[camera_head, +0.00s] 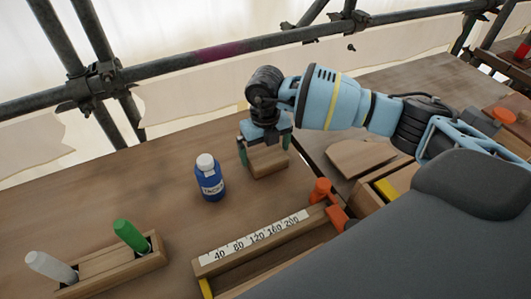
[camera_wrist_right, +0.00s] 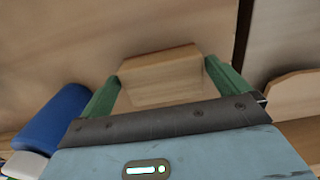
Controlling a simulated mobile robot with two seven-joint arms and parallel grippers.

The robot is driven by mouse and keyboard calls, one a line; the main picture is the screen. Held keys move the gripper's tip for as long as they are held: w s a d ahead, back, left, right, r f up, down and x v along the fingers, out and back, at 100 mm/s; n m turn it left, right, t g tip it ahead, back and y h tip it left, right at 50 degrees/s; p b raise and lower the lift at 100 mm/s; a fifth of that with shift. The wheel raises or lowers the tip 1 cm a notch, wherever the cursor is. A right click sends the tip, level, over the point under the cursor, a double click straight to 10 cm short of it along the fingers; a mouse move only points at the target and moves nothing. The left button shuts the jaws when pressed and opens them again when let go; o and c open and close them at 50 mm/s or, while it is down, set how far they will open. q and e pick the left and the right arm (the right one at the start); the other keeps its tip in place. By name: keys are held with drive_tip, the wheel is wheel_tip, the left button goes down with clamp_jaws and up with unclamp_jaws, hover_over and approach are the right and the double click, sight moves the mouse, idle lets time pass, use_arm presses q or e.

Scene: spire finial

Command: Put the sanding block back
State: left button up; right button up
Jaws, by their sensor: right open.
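A plain wooden block (camera_head: 268,166), which I take for the sanding block, rests on the wooden table behind the labelled rack. It also shows in the right wrist view (camera_wrist_right: 162,82). My right gripper (camera_head: 265,149) points down over the block, with its green fingers on either side of it. In the right wrist view the gripper (camera_wrist_right: 161,70) is open, with the block between the fingers; whether either finger touches it I cannot tell. The long wooden rack (camera_head: 205,263) carries a strip marked 40 to 200. My left gripper is not in view.
A blue bottle (camera_head: 211,184) with a white cap stands just left of the block. A wooden holder (camera_head: 116,271) with a green (camera_head: 130,236) and a white marker (camera_head: 50,267) is at front left. An orange-capped item (camera_head: 321,189) stands by the rack's far end.

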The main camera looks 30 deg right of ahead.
sight(265, 153)
wheel_tip(265, 153, up, 10)
drive_tip(key=shift+r, duration=0.15)
